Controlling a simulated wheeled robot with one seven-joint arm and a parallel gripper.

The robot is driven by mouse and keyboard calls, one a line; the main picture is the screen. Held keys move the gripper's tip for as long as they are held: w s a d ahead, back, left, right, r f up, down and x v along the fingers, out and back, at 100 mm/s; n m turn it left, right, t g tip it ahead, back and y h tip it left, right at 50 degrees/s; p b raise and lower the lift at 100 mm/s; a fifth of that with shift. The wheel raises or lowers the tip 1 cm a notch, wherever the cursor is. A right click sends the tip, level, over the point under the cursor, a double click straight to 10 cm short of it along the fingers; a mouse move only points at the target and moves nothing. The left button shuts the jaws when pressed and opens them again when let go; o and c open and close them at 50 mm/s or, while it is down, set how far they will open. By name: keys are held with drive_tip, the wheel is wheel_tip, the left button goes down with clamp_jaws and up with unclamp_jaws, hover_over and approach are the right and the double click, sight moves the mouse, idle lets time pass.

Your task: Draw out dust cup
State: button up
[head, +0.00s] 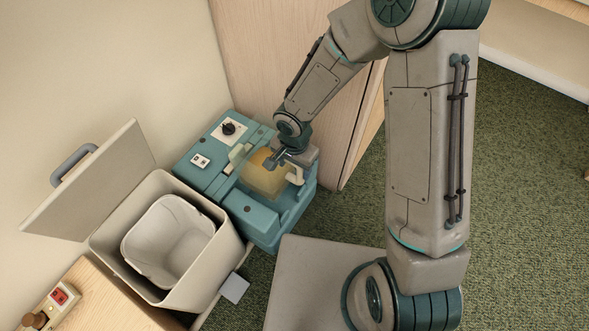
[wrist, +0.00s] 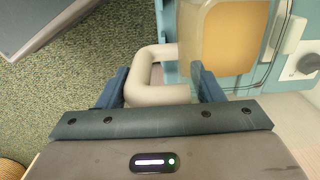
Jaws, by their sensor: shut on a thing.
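The dust cup (head: 264,180) is a translucent yellowish box seated in the teal machine (head: 205,180). It also shows at the top of the wrist view (wrist: 222,38), with a cream looped handle (wrist: 148,72) at its left. My gripper (head: 283,161) is over the right side of the cup. In the wrist view my gripper (wrist: 158,78) has a finger on either side of the handle and is shut on it. In the head view my gripper hides part of the cup.
A cream bin (head: 165,245) with a white liner and raised lid (head: 90,180) stands left of the machine. A wooden cabinet panel (head: 300,60) rises behind it. A wooden surface with a red switch (head: 60,296) is at lower left. Green carpet (head: 530,200) is open at right.

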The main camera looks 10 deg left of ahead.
drive_tip(key=shift+r+p, duration=0.3)
drive_tip(key=shift+r, duration=1.5)
